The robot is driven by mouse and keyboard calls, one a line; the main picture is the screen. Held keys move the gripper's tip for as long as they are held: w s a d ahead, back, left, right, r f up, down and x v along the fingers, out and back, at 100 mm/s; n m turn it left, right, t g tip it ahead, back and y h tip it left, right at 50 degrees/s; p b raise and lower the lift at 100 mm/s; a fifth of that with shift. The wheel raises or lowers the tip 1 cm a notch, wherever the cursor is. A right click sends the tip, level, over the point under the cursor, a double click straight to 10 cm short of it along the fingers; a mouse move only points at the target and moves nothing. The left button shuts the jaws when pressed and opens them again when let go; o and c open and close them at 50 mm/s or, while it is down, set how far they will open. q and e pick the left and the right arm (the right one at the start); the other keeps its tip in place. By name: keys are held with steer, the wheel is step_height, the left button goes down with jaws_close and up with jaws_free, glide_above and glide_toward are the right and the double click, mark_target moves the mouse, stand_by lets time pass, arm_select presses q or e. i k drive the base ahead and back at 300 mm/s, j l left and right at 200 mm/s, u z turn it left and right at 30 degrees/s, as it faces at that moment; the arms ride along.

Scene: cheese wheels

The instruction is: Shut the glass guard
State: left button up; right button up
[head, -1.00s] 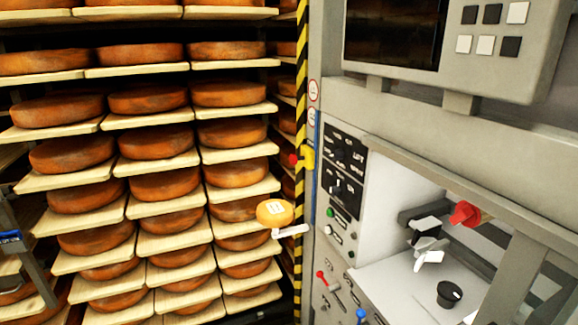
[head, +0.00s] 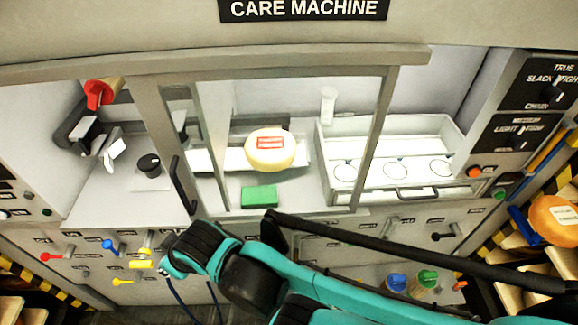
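The glass guard (head: 372,145) is a grey-framed clear panel across the middle of the machine's lit chamber. A dark upright handle (head: 183,185) is on its left post. The chamber is uncovered to the left of the guard and also to its right. My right arm comes in from the lower right, and its gripper end (head: 180,250) is in front of the machine, below the handle and apart from it. I cannot tell whether its fingers are open or shut. My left gripper is not in view.
Behind the guard are a pale cheese wheel (head: 270,150) with a red label and a green block (head: 259,196). A white tray (head: 455,130) is at right. A red knob (head: 98,94) and a black knob (head: 149,165) are at left. Coloured levers (head: 142,264) line the lower front.

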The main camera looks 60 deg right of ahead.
mark_target(146, 90)
steer(key=z, duration=1.95)
steer(key=k+l+z, duration=0.3)
steer(key=l, duration=0.3)
steer(key=k+l+z, duration=0.2)
steer(key=l, duration=0.1)
